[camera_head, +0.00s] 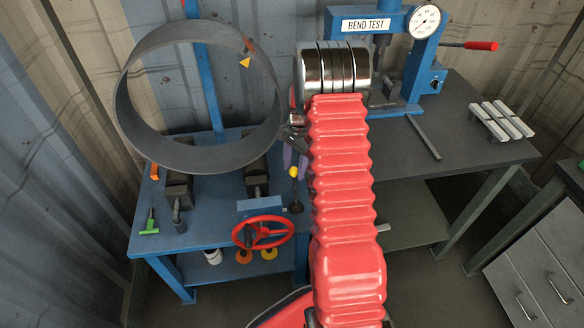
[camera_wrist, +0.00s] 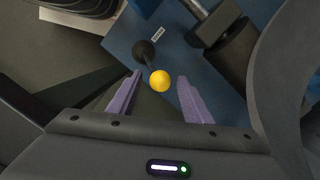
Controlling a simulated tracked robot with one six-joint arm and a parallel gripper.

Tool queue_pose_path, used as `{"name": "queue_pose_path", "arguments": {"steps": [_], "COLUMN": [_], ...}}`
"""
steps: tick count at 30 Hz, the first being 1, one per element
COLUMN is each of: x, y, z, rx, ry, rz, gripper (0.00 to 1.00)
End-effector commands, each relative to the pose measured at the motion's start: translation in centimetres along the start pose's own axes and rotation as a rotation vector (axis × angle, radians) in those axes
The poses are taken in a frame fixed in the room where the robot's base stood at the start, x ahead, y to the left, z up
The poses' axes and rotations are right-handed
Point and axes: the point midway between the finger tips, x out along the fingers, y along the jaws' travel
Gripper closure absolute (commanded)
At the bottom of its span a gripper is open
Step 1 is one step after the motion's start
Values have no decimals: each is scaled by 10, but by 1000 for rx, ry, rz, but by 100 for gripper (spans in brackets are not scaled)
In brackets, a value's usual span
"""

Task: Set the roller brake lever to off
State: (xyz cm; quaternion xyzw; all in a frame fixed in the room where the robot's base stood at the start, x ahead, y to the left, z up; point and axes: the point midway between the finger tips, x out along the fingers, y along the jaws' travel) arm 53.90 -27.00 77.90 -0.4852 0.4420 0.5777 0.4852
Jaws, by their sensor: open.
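The roller brake lever has a yellow ball knob (camera_head: 293,172) on a dark stem, standing at the right front of the blue roller stand (camera_head: 166,238). In the wrist view the yellow knob (camera_wrist: 160,81) lies between and just beyond the purple fingertips, with a black round base (camera_wrist: 145,50) behind it and a small white label (camera_wrist: 158,34) too small to read. My gripper (camera_wrist: 161,84) is open and empty, the knob apart from both fingers. In the head view my red arm (camera_head: 343,200) hides most of the gripper; a purple finger shows beside the lever.
A large grey pipe ring (camera_head: 130,115) rests on rollers left of my gripper and curves close at right in the wrist view. A red handwheel (camera_head: 263,232) sits at the stand's front. The bend test press (camera_head: 385,60) stands on the dark bench at right.

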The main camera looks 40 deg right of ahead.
Motion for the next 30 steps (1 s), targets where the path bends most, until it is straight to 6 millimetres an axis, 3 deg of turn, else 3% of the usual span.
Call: {"name": "queue_pose_path", "arguments": {"steps": [8,21,30], "x": [-19,-75,-80], "y": [-1,-5,-7], "z": [1,3,5], "rx": [-2,-8,-10], "ry": [2,7,7], "rz": [-1,-9,-9], "gripper": [55,55,55]}}
